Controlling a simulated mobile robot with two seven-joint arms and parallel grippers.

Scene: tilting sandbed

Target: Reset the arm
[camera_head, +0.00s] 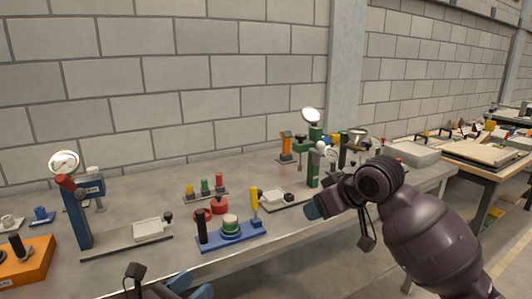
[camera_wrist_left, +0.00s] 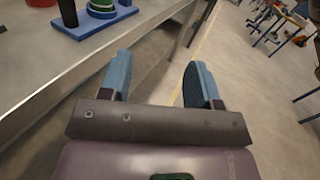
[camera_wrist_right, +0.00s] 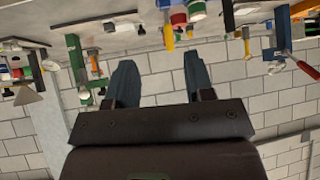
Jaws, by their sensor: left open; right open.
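My left gripper (camera_head: 191,287) is at the bottom edge of the head view, in front of the bench's front edge. In the left wrist view its two blue fingers (camera_wrist_left: 158,80) stand apart with nothing between them, over the floor beside the bench. My right arm (camera_head: 425,235) comes in from the right in the head view. Its gripper (camera_head: 314,207) is partly hidden there, at the bench's front edge. In the right wrist view its blue fingers (camera_wrist_right: 160,82) stand apart and empty, and the bench appears upside down along the top.
The grey bench (camera_head: 140,190) runs along a block wall (camera_head: 200,90). It bears a blue stand with a dial (camera_head: 80,220), a blue base with a green-topped part (camera_head: 230,232), a green stand (camera_head: 313,165) and an orange block (camera_head: 25,262).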

